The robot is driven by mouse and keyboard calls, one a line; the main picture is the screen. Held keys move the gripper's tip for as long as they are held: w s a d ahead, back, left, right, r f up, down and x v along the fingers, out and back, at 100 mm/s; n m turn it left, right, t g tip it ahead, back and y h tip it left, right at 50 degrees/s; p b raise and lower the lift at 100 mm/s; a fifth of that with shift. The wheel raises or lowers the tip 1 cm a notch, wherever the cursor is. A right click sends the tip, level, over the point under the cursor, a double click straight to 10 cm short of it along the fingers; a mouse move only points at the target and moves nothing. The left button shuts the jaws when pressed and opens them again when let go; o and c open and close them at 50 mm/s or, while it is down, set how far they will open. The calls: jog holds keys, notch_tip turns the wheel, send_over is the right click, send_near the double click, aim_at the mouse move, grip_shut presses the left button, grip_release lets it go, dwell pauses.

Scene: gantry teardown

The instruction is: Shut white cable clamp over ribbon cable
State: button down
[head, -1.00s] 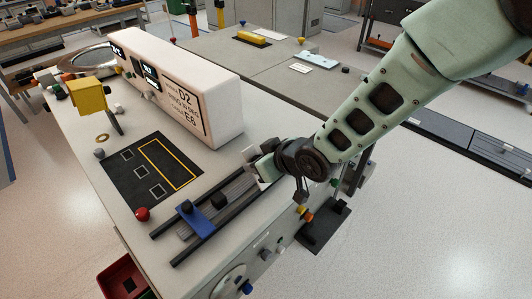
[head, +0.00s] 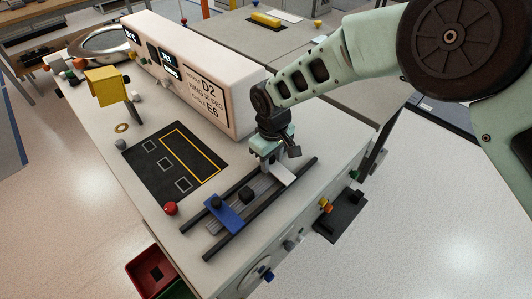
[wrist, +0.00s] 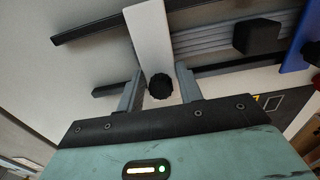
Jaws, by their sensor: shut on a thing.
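The white cable clamp (head: 284,176) is a flat bar near the right end of the two dark rails. In the wrist view the clamp (wrist: 148,38) has a black knob (wrist: 160,87) at its near end. My gripper (head: 267,162) points down at its far end. In the wrist view my gripper (wrist: 159,70) has one finger on each side of that end, shut on the clamp. The grey ribbon cable (wrist: 225,43) runs between the rails and meets the bar's side. Whether the bar lies flat on it, I cannot tell.
A blue clamp (head: 226,214) with a black knob crosses the rails farther left. A white labelled box (head: 215,75) stands close behind my gripper. A red knob (head: 170,208) and a black marked mat (head: 165,180) lie left. The bench's front edge is near.

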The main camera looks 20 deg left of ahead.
jog(key=shift+a+f+h, duration=0.1)
jog(key=shift+f+h, duration=0.4)
jog(key=c, duration=1.2)
grip_release()
jog(key=shift+f, duration=0.1)
jog(key=shift+c, duration=0.2)
notch_tip(320, 180, up, 17)
jog(key=a+b, duration=0.1)
jog(key=b, duration=0.2)
jog(key=shift+w+a+r, duration=0.2)
jog(key=shift+w+a, duration=0.15)
jog(key=shift+w, duration=0.05)
